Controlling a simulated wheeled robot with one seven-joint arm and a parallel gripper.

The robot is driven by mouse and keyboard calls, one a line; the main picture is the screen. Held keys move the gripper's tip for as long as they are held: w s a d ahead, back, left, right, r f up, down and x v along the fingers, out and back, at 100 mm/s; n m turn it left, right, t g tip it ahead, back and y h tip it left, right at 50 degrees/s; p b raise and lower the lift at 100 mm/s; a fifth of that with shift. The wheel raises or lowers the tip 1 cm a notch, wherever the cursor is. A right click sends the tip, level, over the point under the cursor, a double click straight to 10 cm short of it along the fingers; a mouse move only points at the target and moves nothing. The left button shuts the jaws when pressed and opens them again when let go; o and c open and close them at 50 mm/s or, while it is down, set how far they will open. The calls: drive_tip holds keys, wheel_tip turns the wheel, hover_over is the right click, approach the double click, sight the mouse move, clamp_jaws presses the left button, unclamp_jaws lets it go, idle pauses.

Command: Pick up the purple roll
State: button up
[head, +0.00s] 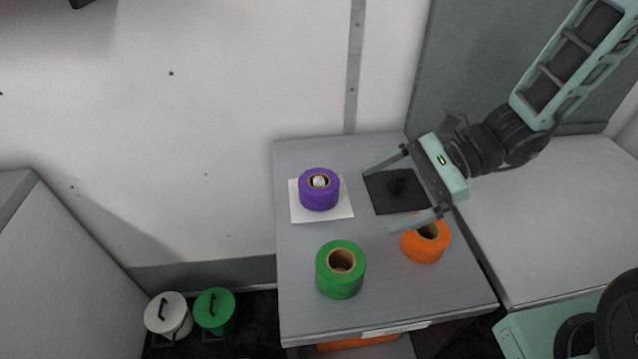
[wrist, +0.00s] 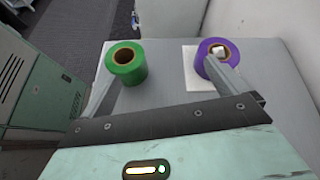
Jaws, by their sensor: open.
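The purple roll (head: 318,196) stands on a white square plate (head: 341,209) at the back left of the grey table (head: 300,241). A white peg tip shows in its cardboard core. My gripper (head: 384,198) is open and empty, to the right of the purple roll, its fingers pointing left over the table. In the wrist view the purple roll (wrist: 206,65) is at the upper right, partly behind one finger of my gripper (wrist: 159,88). The green roll (wrist: 126,64) is at the upper left there.
The green roll (head: 340,276) stands at the table's front. The orange roll (head: 430,245) is at the right, close to one finger. A black square plate with a peg (head: 385,197) lies under my gripper. A wall stands behind the table. Two lidded bins (head: 190,314) are on the floor at left.

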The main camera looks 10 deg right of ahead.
sight(329, 183)
drive_tip(key=w+d+f+m+t, duration=0.2)
drive_tip(key=w+d+m+t, duration=0.2)
drive_tip(key=w+m, duration=0.2)
drive_tip(key=shift+y, duration=0.4)
drive_tip(key=p+x, duration=0.1)
drive_tip(key=x, duration=0.9)
drive_tip(key=shift+w+a, duration=0.2)
drive_tip(key=shift+a, duration=0.05)
drive_tip(key=shift+w+p+x, duration=0.2)
drive_tip(key=shift+p+x, duration=0.3)
drive_tip(key=shift+x, duration=0.95)
drive_tip(key=shift+w+p+x, duration=0.2)
drive_tip(key=shift+p+x, duration=0.3)
drive_tip(key=shift+x, duration=1)
drive_tip(key=shift+d+f, duration=0.15)
drive_tip(key=shift+d, duration=0.05)
drive_tip(key=c, duration=1.1)
